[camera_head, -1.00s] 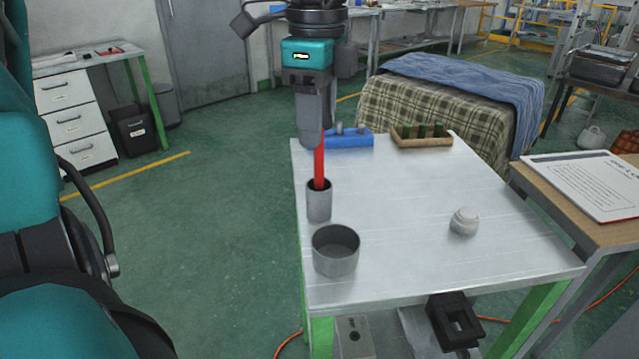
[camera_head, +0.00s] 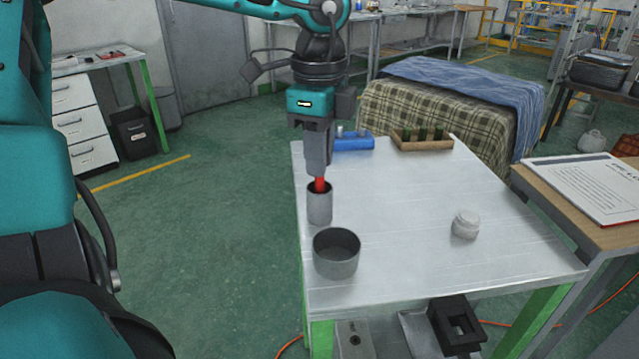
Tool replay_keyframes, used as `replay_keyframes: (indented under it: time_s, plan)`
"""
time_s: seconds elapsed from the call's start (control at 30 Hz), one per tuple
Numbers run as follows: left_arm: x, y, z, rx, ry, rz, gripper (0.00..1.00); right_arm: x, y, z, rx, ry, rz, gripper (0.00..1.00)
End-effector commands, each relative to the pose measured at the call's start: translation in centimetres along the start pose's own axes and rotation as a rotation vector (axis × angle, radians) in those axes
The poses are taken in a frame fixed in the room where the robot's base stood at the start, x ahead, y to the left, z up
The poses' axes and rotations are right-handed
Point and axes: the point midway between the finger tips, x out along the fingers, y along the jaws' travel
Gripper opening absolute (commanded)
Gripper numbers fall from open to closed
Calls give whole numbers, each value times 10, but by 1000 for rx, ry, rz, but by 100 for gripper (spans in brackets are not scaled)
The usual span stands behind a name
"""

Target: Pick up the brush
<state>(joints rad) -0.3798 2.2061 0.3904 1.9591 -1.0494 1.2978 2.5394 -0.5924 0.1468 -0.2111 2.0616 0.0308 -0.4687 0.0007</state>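The brush (camera_head: 319,184) shows only as a short piece of red handle between my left gripper and the grey cup (camera_head: 319,208). Its lower part is hidden inside the cup, which stands upright at the table's left edge. My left gripper (camera_head: 318,172) points straight down just above the cup's mouth, with its fingers at the handle and covering its upper part. The fingers appear edge-on, so I cannot tell whether they are closed on it. My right gripper is not in view.
A wider grey pot (camera_head: 336,262) stands just in front of the cup. A small white jar (camera_head: 466,225) is at the right. A blue holder (camera_head: 354,143) and a wooden rack (camera_head: 423,146) with green items stand at the back. The middle of the white table (camera_head: 400,200) is clear.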

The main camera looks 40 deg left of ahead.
Motion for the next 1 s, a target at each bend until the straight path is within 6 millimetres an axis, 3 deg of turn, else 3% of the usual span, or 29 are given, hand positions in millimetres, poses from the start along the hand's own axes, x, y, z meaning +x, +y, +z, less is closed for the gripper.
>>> replay_keyframes:
  time_s: [0.2,0.67,0.87,1.0]
  plan:
    - [0,0,0,0,0,-1,0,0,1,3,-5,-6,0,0]
    - [-4,0,0,0,0,-2,0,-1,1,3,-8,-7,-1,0]
    - [-24,-1,0,-1,-1,-5,0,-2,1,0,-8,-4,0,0]
    - [-50,-2,0,-1,-1,-6,0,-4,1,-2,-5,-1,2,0]
